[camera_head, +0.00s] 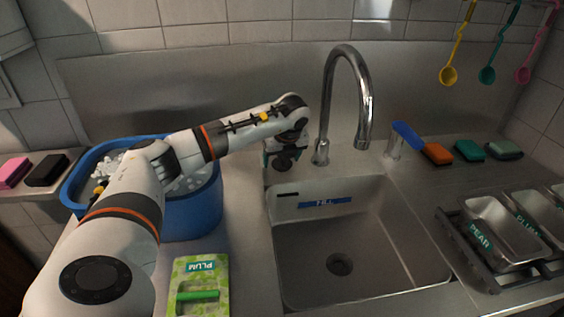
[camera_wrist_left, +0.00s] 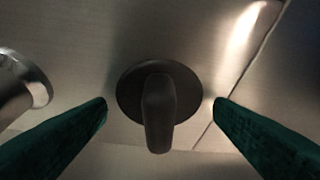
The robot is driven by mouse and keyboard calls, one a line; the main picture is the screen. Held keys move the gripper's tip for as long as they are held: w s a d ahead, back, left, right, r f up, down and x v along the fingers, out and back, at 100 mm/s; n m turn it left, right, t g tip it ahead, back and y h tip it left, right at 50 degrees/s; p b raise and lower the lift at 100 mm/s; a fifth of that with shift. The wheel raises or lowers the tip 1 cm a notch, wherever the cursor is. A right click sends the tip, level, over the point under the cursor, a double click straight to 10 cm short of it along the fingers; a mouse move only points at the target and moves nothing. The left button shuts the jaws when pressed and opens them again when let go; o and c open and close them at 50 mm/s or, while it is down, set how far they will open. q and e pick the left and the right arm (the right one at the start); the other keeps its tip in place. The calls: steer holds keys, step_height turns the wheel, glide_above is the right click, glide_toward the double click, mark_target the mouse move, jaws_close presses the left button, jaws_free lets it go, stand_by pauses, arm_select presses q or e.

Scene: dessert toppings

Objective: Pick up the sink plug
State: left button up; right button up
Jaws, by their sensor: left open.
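The sink plug (camera_wrist_left: 132,88) is a dark round disc with an upright grip on top. In the left wrist view it sits on bare metal, between the two dark green fingers of my left gripper (camera_wrist_left: 160,103). The fingers are open and stand apart from the plug's grip on both sides. In the head view my left gripper (camera_head: 284,154) is low over the steel ledge behind the sink, left of the faucet; a dark round shape, which looks like the plug (camera_head: 283,163), shows beneath it. My right gripper is out of view.
The steel sink basin (camera_head: 392,215) is empty, with an open drain (camera_head: 340,264). The tall faucet (camera_head: 361,95) stands just right of my left gripper. A blue tub (camera_head: 203,212), a plum box (camera_head: 214,279), sponges (camera_head: 436,153) and metal trays (camera_head: 506,232) surround the sink.

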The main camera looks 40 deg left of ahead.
arm_select(q)
steer(key=c, duration=1)
steer(key=shift+r, duration=0.1)
